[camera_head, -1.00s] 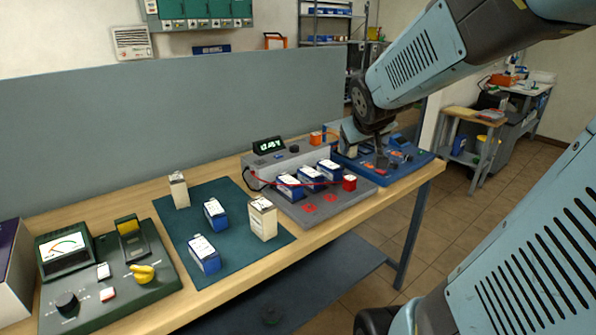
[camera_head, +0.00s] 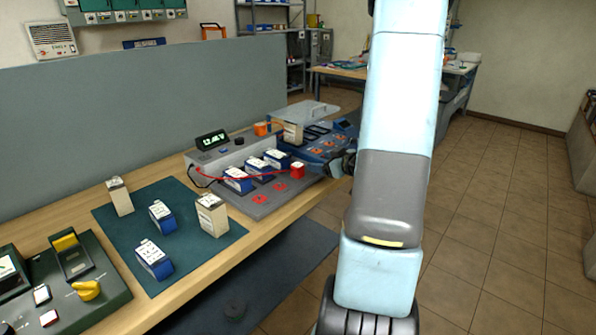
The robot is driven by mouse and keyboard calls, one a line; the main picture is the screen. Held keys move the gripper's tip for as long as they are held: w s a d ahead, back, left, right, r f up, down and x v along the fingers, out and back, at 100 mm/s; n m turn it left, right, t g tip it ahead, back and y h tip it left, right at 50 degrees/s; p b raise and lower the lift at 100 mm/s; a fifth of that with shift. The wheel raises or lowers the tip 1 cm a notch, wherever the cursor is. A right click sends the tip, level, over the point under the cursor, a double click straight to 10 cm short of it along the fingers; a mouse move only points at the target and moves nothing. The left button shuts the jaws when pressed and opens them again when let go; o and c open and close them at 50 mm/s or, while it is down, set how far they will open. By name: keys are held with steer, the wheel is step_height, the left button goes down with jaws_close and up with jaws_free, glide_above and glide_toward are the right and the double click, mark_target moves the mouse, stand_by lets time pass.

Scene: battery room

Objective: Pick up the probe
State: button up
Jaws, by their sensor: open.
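The red probe (camera_head: 297,170) appears to be the short red cylinder at the right front of the grey test unit (camera_head: 262,206). A red cable runs left from it across the blue-and-white batteries to the unit's left side. My gripper (camera_head: 340,164) is dark and shows only in part, just right of the red cylinder at the front edge of the blue case (camera_head: 308,165). It is open and apart from the cylinder. My own forearm hides its right side, and the exact finger positions are hard to see.
Blue-and-white batteries (camera_head: 238,180) stand on the unit between its display (camera_head: 212,139) and front edge. Several more batteries stand on the green mat (camera_head: 190,262) to the left. A pale lid with a handle (camera_head: 300,113) stands behind the blue case. Floor to the right is clear.

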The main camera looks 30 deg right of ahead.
mark_target(302, 168)
steer(key=s+f+t+y, duration=0.1)
steer(key=s+f+y, duration=0.2)
steer(key=x, duration=0.7)
steer(key=shift+w+d+f, duration=0.1)
steer(key=shift+w+d, duration=0.1)
steer(key=shift+f+x, duration=0.2)
steer(key=shift+x, duration=2.9)
steer(key=shift+d, duration=0.15)
steer(key=c, duration=1.2)
